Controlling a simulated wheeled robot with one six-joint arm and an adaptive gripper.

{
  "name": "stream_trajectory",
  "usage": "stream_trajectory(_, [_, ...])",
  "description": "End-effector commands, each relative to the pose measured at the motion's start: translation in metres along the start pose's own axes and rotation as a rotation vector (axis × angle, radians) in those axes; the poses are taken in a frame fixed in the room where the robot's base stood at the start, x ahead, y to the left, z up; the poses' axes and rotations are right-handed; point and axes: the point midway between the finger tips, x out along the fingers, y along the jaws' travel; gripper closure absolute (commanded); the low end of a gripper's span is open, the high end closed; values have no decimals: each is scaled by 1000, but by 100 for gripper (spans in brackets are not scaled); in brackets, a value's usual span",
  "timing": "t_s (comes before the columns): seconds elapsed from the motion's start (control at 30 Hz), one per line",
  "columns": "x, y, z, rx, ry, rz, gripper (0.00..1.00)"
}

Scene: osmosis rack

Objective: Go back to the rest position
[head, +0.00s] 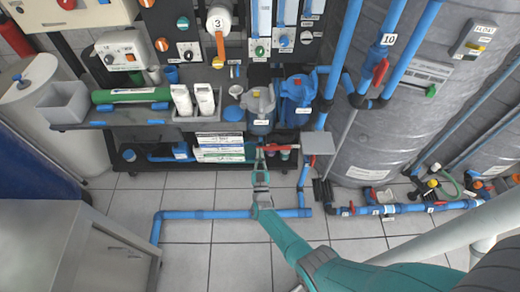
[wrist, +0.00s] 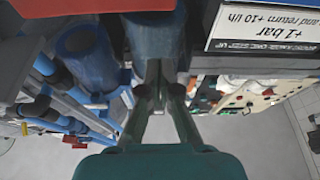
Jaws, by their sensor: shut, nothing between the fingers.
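My gripper (head: 260,155) shows in the head view at the end of my teal arm, which reaches up from the lower right. It is in front of the rack's lower part, close to a red handle (head: 281,147); I cannot tell whether they touch. In the wrist view my gripper's fingers (wrist: 158,72) come together, shut and empty. A blue cylindrical part (wrist: 155,38) lies just beyond the fingertips, and a white label (wrist: 262,35) is at the upper right.
Grey tanks (head: 395,130) stand right. A low blue pipe (head: 225,214) crosses the tiled floor. A grey cabinet (head: 60,235) stands lower left.

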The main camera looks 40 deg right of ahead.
Motion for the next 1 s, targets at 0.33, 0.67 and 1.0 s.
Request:
stream_trajectory(0.33, [-50, -1, 1, 0, -3, -1, 100])
stream_trajectory(0.67, [-59, 0, 0, 0, -1, 0, 100])
stream_trajectory(1.0, [-106, 11, -5, 30, -41, -76, 100])
